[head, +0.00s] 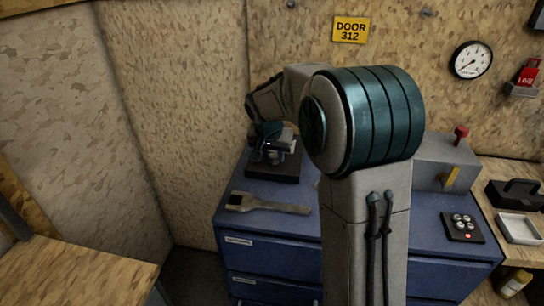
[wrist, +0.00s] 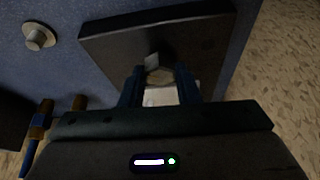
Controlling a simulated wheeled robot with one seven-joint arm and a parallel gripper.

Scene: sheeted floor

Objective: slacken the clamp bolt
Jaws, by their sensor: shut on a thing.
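The clamp bolt (wrist: 159,75) shows in the wrist view as a small pale faceted head above a dark block (wrist: 205,40). My gripper (wrist: 159,84) has its two fingers on either side of the bolt head and is shut on it. In the head view my gripper (head: 272,146) is low over the same dark block (head: 272,176) at the back left of the blue cabinet; the bolt is too small to make out clearly there. A grey spanner-like tool (head: 275,206) lies on the cabinet top in front of the block.
A grey box with a red knob (head: 461,134) and yellow lever (head: 451,178) stands right of my arm. A button pad (head: 463,226) lies at the cabinet's right front. A white tray (head: 519,229) is on the wooden bench. A round grey fitting (wrist: 38,37) shows in the wrist view.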

